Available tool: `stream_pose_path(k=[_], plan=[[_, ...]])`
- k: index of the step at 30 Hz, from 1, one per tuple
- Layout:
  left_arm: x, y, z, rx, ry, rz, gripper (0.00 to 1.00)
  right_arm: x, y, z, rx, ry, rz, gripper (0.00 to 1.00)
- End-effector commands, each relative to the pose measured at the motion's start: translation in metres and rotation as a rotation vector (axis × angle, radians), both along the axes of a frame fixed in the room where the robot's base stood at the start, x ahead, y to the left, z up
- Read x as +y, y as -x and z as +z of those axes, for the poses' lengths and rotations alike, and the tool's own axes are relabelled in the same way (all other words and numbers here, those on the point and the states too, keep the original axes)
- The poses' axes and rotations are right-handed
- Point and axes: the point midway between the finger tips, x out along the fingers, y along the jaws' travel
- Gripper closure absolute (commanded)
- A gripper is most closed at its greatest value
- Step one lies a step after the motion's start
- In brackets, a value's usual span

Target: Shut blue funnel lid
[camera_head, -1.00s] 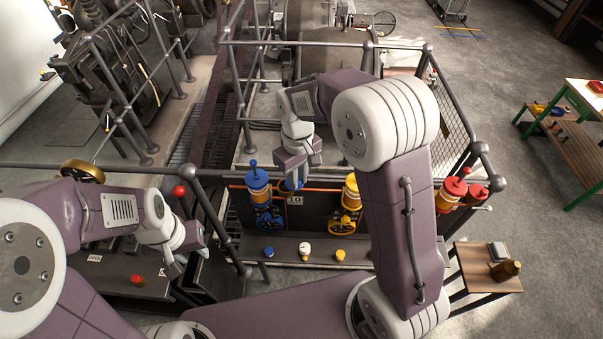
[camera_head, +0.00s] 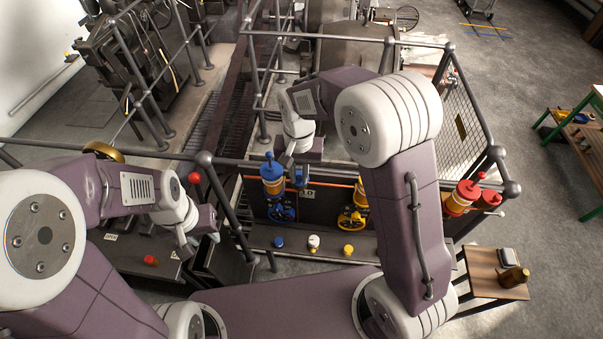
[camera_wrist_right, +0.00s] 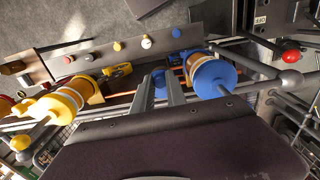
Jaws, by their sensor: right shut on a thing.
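The blue funnel (camera_head: 272,178) stands at the left end of the dark panel behind the rail, with an amber band and a blue top with a knob. It also shows in the right wrist view (camera_wrist_right: 213,80), right of my fingers. My right gripper (camera_wrist_right: 162,90) is shut on a small blue piece (camera_wrist_right: 159,78), which shows just right of the funnel in the head view (camera_head: 300,177). I cannot tell whether this piece joins the lid. My left gripper (camera_head: 198,240) hangs at the left, away from the funnel; its jaw opening is unclear.
A yellow funnel (camera_wrist_right: 65,103) stands along the same panel, partly hidden by my right arm in the head view. Blue, white and yellow knobs (camera_head: 348,250) line the ledge in front. A grey railing (camera_head: 230,162) runs close by. A red ball knob (camera_head: 194,178) stands left.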

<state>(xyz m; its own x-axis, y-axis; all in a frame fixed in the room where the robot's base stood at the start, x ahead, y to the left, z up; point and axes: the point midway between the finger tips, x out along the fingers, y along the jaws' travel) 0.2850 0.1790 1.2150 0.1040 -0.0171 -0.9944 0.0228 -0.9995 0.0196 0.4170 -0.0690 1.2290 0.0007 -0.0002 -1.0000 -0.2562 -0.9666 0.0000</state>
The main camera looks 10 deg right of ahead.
Motion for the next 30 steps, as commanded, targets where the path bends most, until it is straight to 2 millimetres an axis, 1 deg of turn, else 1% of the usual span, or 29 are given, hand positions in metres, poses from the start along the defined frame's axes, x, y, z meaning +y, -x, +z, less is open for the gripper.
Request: stream_pose_path(k=[6,18,19,21,30], plan=[[0.0,0.0001,0.0005,0.0,0.0,0.0,0.64,0.0016,0.0001,-0.001,0.002,0.0,-0.032,1.0],[0.0,0.0001,0.0005,0.0,0.0,0.0,0.64,0.0017,-0.0001,-0.001,0.002,0.0,-0.037,1.0],[0.0,0.0001,0.0005,0.0,0.0,0.0,0.64,0.0017,-0.0001,-0.001,0.002,0.0,-0.037,0.77],[0.0,0.0001,0.0005,0.0,0.0,0.0,0.64,0.0017,-0.0001,-0.0009,0.001,0.001,-0.037,0.61],[0.0,0.0,0.0003,0.0,0.0,0.0,0.64,0.0018,-0.0007,0.0007,0.0,0.0,-0.036,0.61]])
